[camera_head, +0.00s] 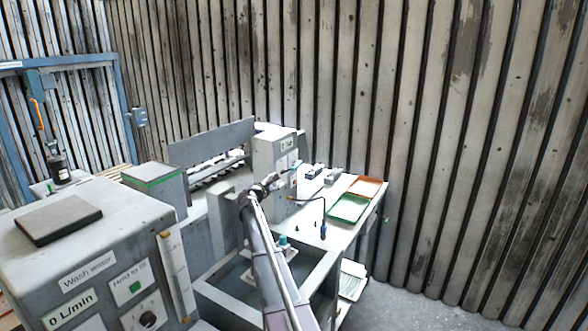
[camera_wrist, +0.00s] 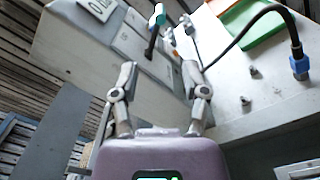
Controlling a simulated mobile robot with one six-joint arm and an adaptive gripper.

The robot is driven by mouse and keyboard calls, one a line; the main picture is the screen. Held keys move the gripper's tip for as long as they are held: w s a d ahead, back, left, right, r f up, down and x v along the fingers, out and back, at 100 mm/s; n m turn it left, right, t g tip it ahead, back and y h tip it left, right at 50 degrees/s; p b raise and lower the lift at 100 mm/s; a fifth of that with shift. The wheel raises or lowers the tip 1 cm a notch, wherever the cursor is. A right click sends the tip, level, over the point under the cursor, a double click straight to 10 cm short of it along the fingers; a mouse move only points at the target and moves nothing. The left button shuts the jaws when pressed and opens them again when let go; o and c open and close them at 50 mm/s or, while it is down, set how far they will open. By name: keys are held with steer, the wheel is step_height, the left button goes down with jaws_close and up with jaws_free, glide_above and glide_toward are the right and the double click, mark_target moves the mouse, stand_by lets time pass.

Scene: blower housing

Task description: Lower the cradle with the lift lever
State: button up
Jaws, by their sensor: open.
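My gripper (camera_head: 268,183) is in front of a grey upright box unit (camera_head: 275,150) with a small display. In the wrist view my gripper (camera_wrist: 159,68) has its two fingers spread apart, with nothing between the tips. Just beyond the tips is a short black handle with a green end (camera_wrist: 154,38), on the face of the box unit (camera_wrist: 100,45); I cannot tell for sure if it is the lift lever. The gripper looks apart from it. I cannot make out the cradle clearly; a pale part with a teal knob (camera_head: 283,241) shows in the open basin, partly behind my arm.
A bent black hose with a blue end (camera_head: 322,231) stands right of my gripper; it also shows in the wrist view (camera_wrist: 299,65). A green tray (camera_head: 349,208) and an orange tray (camera_head: 367,187) lie on the bench. A grey control cabinet (camera_head: 90,250) fills the left front.

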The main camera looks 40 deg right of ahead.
mark_target(292, 170)
steer(key=shift+r, duration=0.1)
steer(key=shift+d, duration=0.1)
steer(key=x, duration=1.3)
steer(key=shift+w+d, duration=0.1)
steer(key=shift+d, duration=0.2)
jaws_close()
